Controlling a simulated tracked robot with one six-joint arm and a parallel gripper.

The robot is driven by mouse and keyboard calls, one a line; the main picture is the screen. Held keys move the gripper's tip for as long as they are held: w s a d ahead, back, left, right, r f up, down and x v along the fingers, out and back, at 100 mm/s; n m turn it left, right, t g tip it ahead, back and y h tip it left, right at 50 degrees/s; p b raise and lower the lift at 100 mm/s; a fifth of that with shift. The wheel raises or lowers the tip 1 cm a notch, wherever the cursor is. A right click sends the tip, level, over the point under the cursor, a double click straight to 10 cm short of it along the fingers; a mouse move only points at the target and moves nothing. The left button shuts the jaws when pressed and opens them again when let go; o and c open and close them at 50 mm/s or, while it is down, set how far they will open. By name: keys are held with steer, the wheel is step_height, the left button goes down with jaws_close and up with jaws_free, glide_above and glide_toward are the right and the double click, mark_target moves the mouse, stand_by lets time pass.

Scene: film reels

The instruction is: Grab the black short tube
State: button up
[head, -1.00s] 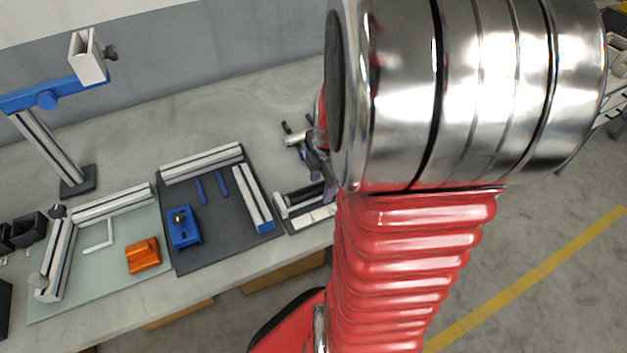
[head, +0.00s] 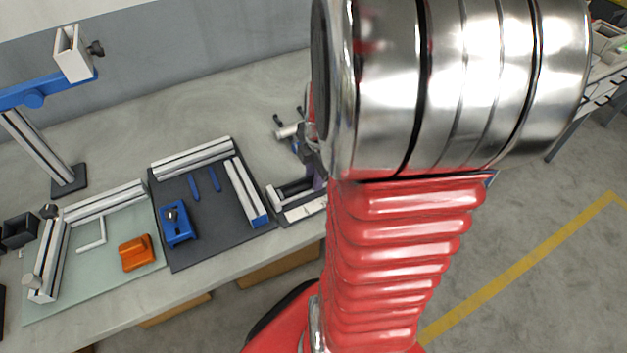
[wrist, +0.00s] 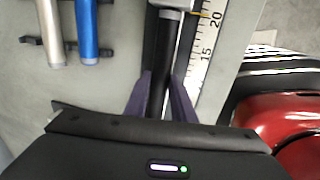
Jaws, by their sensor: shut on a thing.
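The black short tube (wrist: 160,70) lies lengthwise in a measuring fixture beside a white ruled scale in the wrist view. My gripper (wrist: 160,98) has its two purple fingers on either side of the tube, shut on it near its lower end. The tube's end behind the gripper body is hidden. In the head view the fixture (head: 298,211) sits at the bench's front edge, and a dark length in it looks like the tube. My gripper (head: 317,178) shows there only in part, behind my arm.
A silver tube (wrist: 49,30) and a blue tube (wrist: 87,30) lie on a rack left of the fixture. A dark mat (head: 210,225) with a blue block (head: 178,225) lies to the left, then a glassy mat (head: 95,295) with an orange block (head: 136,253).

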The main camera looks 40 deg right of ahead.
jaws_close()
steer(key=shift+r, duration=0.1)
step_height(320, 180, up, 10)
stand_by(0.5)
stand_by(0.5)
